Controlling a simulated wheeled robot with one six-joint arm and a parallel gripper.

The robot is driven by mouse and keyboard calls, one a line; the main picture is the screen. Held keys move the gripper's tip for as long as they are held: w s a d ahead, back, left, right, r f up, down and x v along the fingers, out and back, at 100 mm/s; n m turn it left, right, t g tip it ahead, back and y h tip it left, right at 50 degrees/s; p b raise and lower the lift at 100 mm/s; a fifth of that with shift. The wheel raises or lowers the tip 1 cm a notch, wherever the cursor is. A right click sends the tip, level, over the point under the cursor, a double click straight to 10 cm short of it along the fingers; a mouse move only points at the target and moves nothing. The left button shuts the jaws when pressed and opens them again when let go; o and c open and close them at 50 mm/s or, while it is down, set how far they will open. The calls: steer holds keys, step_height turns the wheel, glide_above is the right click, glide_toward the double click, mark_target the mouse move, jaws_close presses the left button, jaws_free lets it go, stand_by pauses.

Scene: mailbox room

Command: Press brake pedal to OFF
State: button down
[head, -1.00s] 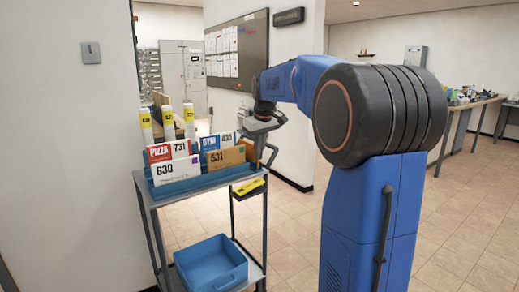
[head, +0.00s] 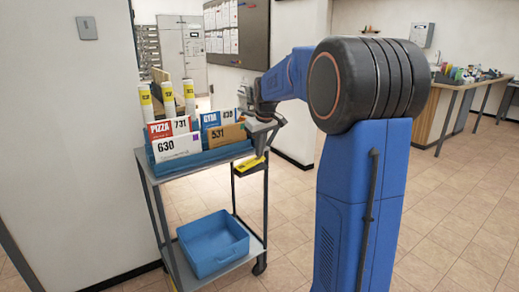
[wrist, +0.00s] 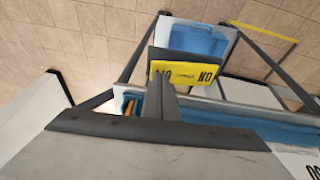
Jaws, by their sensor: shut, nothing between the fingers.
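The pedal is a dark plate with a yellow label, on the side of the mail cart (head: 145,172). In the head view the yellow label (head: 249,164) shows just below my gripper (head: 261,151). In the wrist view the label (wrist: 185,72) faces me with upside-down letters that seem to read ON at its ends. My gripper (wrist: 163,84) is shut and empty. Its tip overlaps the label's near edge in the wrist view; I cannot tell whether they touch. Part of the pedal is hidden behind the finger.
The cart's upper tray (head: 205,153) holds envelopes and several white tubes. A blue bin (head: 213,243) sits on its lower shelf. A white wall stands on the left and a counter (head: 450,88) at the far right. The tiled floor right of the cart is clear.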

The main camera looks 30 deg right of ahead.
mark_target(265, 165)
steer(key=shift+d, duration=0.1)
steer(key=shift+d+f+y, duration=0.25)
steer(key=shift+d+y, duration=0.15)
steer(key=shift+y, duration=0.2)
steer(key=y, duration=0.1)
steer(key=d+f+y, duration=0.1)
steer(key=shift+w+f+m+y, duration=0.1)
steer(key=shift+m+y, duration=0.2)
steer(key=shift+d+f, duration=0.2)
steer(key=shift+f, duration=0.05)
steer(key=shift+d+r, duration=0.1)
steer(key=shift+r, duration=0.4)
steer(key=w+v, duration=0.1)
steer(key=v, duration=1.1)
steer(key=shift+d+r, duration=0.45)
steer(key=shift+a, duration=0.1)
